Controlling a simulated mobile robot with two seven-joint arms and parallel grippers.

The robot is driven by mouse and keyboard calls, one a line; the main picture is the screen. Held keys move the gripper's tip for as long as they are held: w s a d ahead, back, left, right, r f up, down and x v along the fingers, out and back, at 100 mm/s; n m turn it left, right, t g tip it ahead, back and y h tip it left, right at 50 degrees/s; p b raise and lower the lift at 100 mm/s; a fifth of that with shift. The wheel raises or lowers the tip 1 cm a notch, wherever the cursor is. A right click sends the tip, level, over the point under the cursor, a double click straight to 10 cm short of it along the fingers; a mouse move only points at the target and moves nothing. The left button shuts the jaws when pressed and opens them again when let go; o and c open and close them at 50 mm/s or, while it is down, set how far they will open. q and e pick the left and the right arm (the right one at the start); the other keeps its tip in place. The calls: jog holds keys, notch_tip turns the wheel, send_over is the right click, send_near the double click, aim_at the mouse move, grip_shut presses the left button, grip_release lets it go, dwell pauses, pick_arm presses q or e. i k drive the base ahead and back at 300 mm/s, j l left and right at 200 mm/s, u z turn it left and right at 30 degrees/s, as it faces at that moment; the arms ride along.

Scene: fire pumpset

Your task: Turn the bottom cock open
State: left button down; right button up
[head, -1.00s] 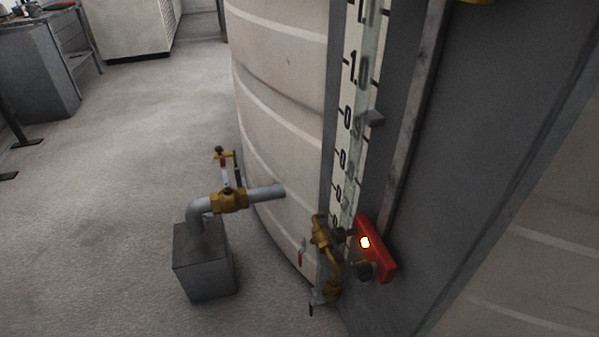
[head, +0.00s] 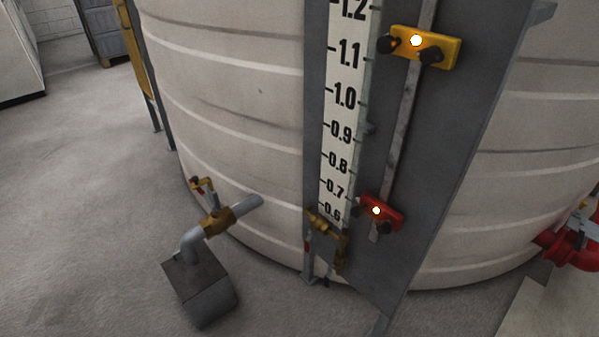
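The brass bottom cock (head: 322,224) sits at the foot of the level gauge, below the 0.6 mark, in the head view. A brass elbow (head: 340,262) hangs below it, and a small red-tipped lever (head: 307,246) hangs down at its left. The cock is small in the picture, so whether it is open or closed cannot be told. The gauge scale (head: 342,98) runs upward on a grey panel fixed to the cream tank (head: 235,90). Neither of my grippers shows.
A red sensor block (head: 381,213) with a lit lamp sits right of the cock; a yellow one (head: 425,46) is higher up. A brass valve (head: 217,220) on a grey pipe stands left, above a grey block (head: 200,290). Red piping (head: 575,250) is at far right. Floor at left is clear.

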aim_at(309, 237)
jog(key=i+j+z, duration=0.15)
jog(key=j, duration=0.2)
jog(key=i+j+z, duration=0.3)
jog(key=j, duration=0.45)
jog(key=i+j+z, duration=0.15)
jog(key=j, duration=0.25)
jog(key=i+j+z, duration=0.15)
jog(key=j, duration=0.3)
jog(key=i+j+z, duration=0.15)
jog(key=j, duration=0.25)
jog(key=i+j+z, duration=0.15)
jog(key=j, duration=0.2)
jog(key=i+j+z, duration=0.15)
jog(key=j, duration=0.25)
jog(key=i, duration=0.05)
